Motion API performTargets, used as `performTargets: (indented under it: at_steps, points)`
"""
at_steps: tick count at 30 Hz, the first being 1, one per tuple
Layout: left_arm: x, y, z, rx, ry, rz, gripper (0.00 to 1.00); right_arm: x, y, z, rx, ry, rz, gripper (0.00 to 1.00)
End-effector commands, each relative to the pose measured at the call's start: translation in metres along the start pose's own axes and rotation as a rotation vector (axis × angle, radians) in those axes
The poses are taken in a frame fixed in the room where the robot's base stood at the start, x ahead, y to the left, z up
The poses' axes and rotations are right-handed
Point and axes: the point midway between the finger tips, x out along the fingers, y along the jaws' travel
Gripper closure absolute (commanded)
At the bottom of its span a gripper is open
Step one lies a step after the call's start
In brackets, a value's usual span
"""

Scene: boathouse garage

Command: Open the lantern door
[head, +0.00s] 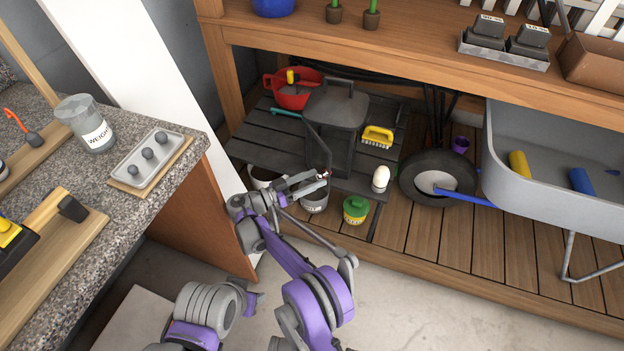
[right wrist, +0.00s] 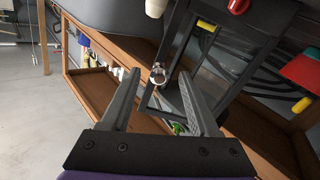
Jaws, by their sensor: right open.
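The dark grey lantern (head: 337,108), with a square roof and a top handle, stands on the low slatted platform. A thin dark frame (head: 317,146) slants from its front left side. It looks like the lantern door standing at an angle to the body, but I cannot tell how far it is open. In the right wrist view the lantern's dark frame (right wrist: 176,36) lies just ahead, with a small light metal knob (right wrist: 158,75) on it. My right gripper (head: 326,178) is open, its fingertips (right wrist: 160,82) on either side of the knob.
A red watering can (head: 292,92) and a yellow brush (head: 377,137) share the platform (head: 255,138). A white egg-shaped thing (head: 380,178), a grey pot (head: 314,201) and a green tub (head: 355,209) stand at the front. A wheelbarrow (head: 545,160) blocks the right; a wooden shelf (head: 400,52) overhangs.

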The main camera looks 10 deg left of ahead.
Motion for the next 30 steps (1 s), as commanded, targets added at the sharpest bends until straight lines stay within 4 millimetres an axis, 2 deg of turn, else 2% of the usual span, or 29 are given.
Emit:
performTargets:
  at_steps: [5,8,15,21,30]
  points:
    - [-0.001,0.0,0.0,0.0,0.0,0.0,0.5,0.0,0.001,-0.003,0.0,0.0,0.0,0.39]
    - [-0.004,0.0,-0.001,0.0,0.001,0.0,0.5,0.0,0.004,-0.014,0.0,0.0,0.0,0.39]
    - [-0.018,0.0,-0.004,0.0,0.004,0.0,0.5,0.0,0.016,-0.059,0.001,0.0,0.0,0.39]
    - [-0.025,0.0,-0.006,0.0,0.006,0.0,0.5,0.0,0.024,-0.088,0.001,0.0,0.0,0.39]
    - [-0.027,0.0,-0.006,0.0,0.007,0.0,0.5,0.0,0.026,-0.097,0.0,0.0,0.0,0.39]
